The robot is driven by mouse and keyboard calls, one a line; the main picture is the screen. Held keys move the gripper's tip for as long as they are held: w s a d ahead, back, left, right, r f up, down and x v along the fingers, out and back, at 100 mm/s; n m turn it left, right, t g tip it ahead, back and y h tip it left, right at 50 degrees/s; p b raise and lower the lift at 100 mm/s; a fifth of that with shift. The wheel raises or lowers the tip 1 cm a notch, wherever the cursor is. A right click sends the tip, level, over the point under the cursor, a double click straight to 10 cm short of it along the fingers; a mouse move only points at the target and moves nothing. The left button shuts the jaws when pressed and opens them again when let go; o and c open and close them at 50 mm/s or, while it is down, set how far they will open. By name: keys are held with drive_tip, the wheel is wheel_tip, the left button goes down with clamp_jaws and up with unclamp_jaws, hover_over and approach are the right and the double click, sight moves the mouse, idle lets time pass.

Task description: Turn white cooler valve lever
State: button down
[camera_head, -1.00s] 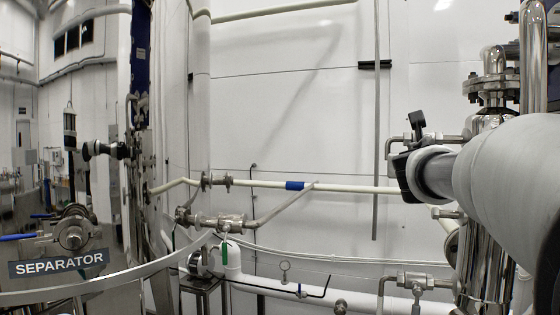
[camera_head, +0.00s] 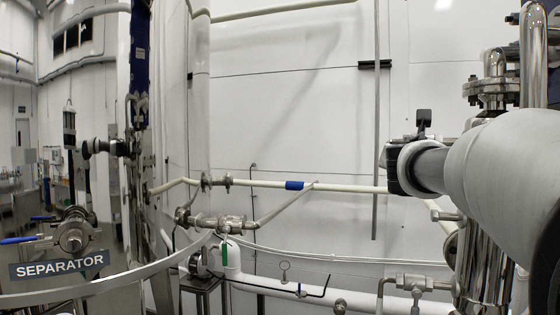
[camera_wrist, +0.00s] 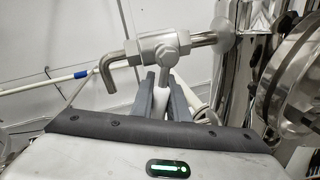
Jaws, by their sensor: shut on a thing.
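In the wrist view, a silver valve (camera_wrist: 165,45) with a bent outlet pipe on its left is mounted on a shiny steel column. Its lever (camera_wrist: 160,99), white at the lower end, hangs below the valve body. The two dark fingers of my gripper (camera_wrist: 166,97) stand on either side of the lever, and the gripper is shut on it. In the head view, my arm reaches in from the right and the dark gripper body (camera_head: 403,168) shows from behind. The fingertips and the lever are hidden there, and most of the valve is covered.
The steel column (camera_head: 478,235) stands close by on the right. Another small valve (camera_head: 412,282) sits lower down. A cream pipe with a blue band (camera_head: 294,186) runs along the white wall. The separator tank with its sign (camera_head: 58,264) is on the left.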

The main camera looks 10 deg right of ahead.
drive_tip(key=shift+w+a+r+m+y+p, duration=0.2)
drive_tip(key=shift+a+m, duration=0.1)
drive_tip(key=shift+m, duration=0.3)
drive_tip(key=shift+w+a+r+m+y+p, duration=0.1)
drive_tip(key=shift+a+m+y, duration=0.15)
drive_tip(key=shift+m, duration=0.35)
drive_tip(key=c, duration=1.7)
unclamp_jaws()
drive_tip(key=shift+f, duration=0.1)
